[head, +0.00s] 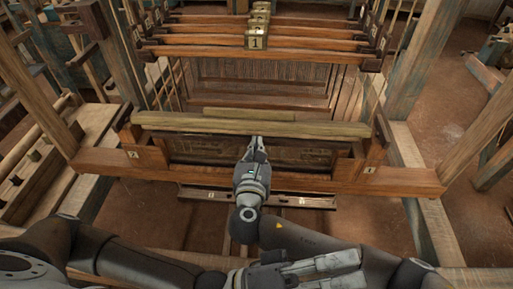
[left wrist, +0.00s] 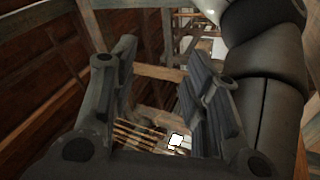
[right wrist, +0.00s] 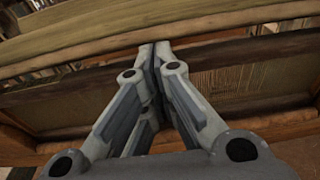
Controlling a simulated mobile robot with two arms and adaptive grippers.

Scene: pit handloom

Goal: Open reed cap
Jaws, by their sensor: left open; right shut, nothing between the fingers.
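The reed cap (head: 225,124) is a long, pale olive wooden bar lying along the top of the loom's beater frame. It also crosses the upper right wrist view (right wrist: 85,47). My right gripper (head: 257,143) is shut and empty, with its fingertips at the bar's lower front edge near the middle. In the right wrist view its fingers (right wrist: 155,50) meet just under the bar; I cannot tell whether they touch it. My left gripper (head: 358,268) is open and empty, low in front of the loom. Its spread fingers show in the left wrist view (left wrist: 157,68).
The reed (right wrist: 250,80) shows below the bar. The beater's lower beam (head: 415,180) spans the front, with numbered tags. Heddle bars (head: 200,40) stand behind. Posts (head: 404,65) rise at both sides. Bare floor (head: 440,120) lies to the right.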

